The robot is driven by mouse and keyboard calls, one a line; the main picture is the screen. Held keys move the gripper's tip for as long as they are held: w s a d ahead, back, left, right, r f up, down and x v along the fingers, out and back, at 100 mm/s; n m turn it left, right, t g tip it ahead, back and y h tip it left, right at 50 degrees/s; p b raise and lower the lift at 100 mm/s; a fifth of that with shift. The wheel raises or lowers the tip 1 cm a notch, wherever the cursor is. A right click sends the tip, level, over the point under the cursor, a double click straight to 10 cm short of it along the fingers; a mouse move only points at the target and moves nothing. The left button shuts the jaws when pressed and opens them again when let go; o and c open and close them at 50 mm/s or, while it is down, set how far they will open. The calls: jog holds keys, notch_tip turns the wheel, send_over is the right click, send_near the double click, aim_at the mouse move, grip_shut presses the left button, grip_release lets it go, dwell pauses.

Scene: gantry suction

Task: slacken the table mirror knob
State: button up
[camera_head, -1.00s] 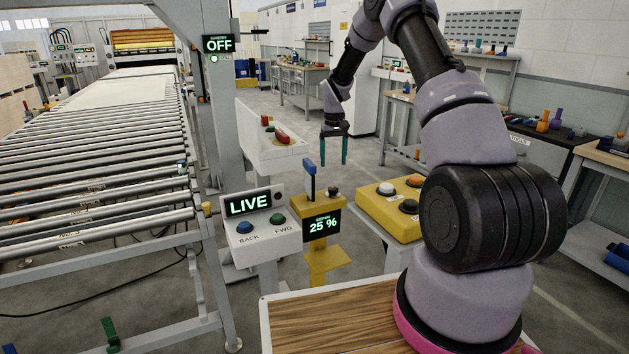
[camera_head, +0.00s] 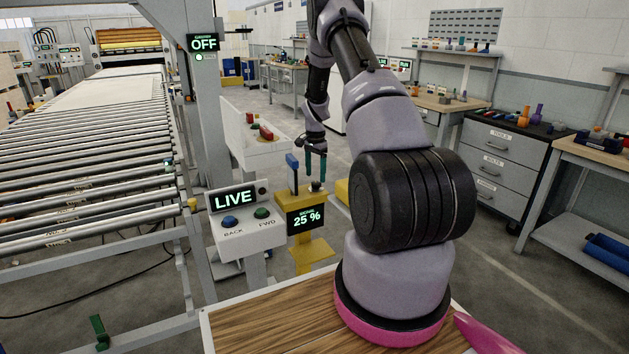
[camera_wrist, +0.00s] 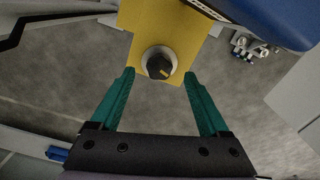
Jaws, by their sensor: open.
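A small dark round knob with a yellow mark, set in a pale ring, sits on a yellow plate; it shows in the wrist view (camera_wrist: 158,66) and small in the head view (camera_head: 316,187). The yellow post (camera_head: 311,249) carries it, with a display reading 25 %. My gripper (camera_head: 316,179) has two teal fingers pointing down, just above the knob. In the wrist view my gripper (camera_wrist: 159,74) is open, one fingertip on each side of the knob, apart from it in the picture. I cannot tell the height left between tips and knob. No mirror is recognisable.
A blue lever (camera_head: 292,172) stands beside the knob; a large blue part (camera_wrist: 275,18) shows at the wrist view's top right. A white LIVE console (camera_head: 248,240) with BACK and FWD buttons stands to the left. Rollers (camera_head: 90,160) fill the left. Grey floor is open right of my arm.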

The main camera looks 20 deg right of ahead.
aim_at(316, 182)
jog(key=shift+f, duration=1.5)
grip_shut()
jog(key=shift+n, duration=3.2)
jog(key=shift+d, duration=0.1)
